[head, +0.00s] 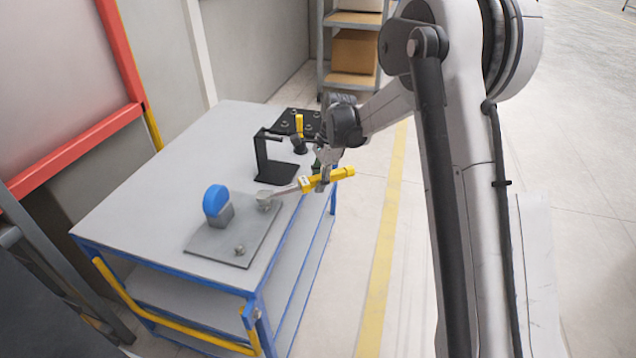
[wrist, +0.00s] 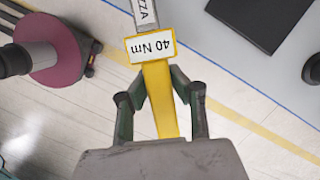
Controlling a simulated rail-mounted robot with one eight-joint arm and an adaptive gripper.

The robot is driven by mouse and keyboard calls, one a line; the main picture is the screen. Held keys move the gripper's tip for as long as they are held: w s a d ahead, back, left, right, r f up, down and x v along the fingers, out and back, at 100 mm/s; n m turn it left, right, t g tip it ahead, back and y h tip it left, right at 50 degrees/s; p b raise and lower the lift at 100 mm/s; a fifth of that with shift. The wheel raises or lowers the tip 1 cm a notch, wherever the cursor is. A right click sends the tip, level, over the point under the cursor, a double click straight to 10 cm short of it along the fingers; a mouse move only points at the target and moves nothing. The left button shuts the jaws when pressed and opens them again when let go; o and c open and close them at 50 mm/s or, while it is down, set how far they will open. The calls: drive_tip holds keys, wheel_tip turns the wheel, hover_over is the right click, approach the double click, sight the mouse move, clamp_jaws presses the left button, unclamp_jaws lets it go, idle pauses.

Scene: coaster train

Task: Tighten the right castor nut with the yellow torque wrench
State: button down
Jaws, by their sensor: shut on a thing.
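My gripper (head: 323,182) is shut on the yellow handle of the torque wrench (head: 340,174), beyond the right edge of the table. In the wrist view my gripper (wrist: 160,100) has a finger on each side of the wrench handle (wrist: 158,85), which bears a "40 Nm" label. In the head view the wrench's grey shaft points left, its head (head: 265,201) over the plate's far right corner. Whether it sits on a nut there cannot be told. The blue castor wheel (head: 216,199) stands on the grey plate (head: 215,243). Another nut (head: 239,250) shows at the plate's near side.
A black stand (head: 262,160) is on the table (head: 170,165) behind the wrench. A black block (head: 287,117) with a yellow-handled tool (head: 299,124) lies farther back. The table's left part is clear. A maroon round thing (wrist: 62,65) shows in the wrist view.

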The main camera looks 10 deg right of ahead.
drive_tip(key=shift+s+d+m, duration=0.1)
drive_tip(key=shift+s+m, duration=0.3)
drive_tip(key=shift+s, duration=0.15)
drive_tip(key=shift+w, duration=0.1)
drive_tip(key=shift+w+n+b, duration=0.3)
drive_tip(key=shift+b, duration=0.1)
drive_tip(key=shift+r, duration=0.2)
idle(0.3)
drive_tip(key=shift+a+p+v, duration=0.25)
drive_tip(key=shift+p+v, duration=0.25)
drive_tip(key=shift+v, duration=0.5)
drive_tip(key=shift+a+p+v, duration=0.2)
drive_tip(key=shift+p+v, duration=0.25)
drive_tip(key=shift+v, duration=0.6)
drive_tip(key=shift+a, duration=0.15)
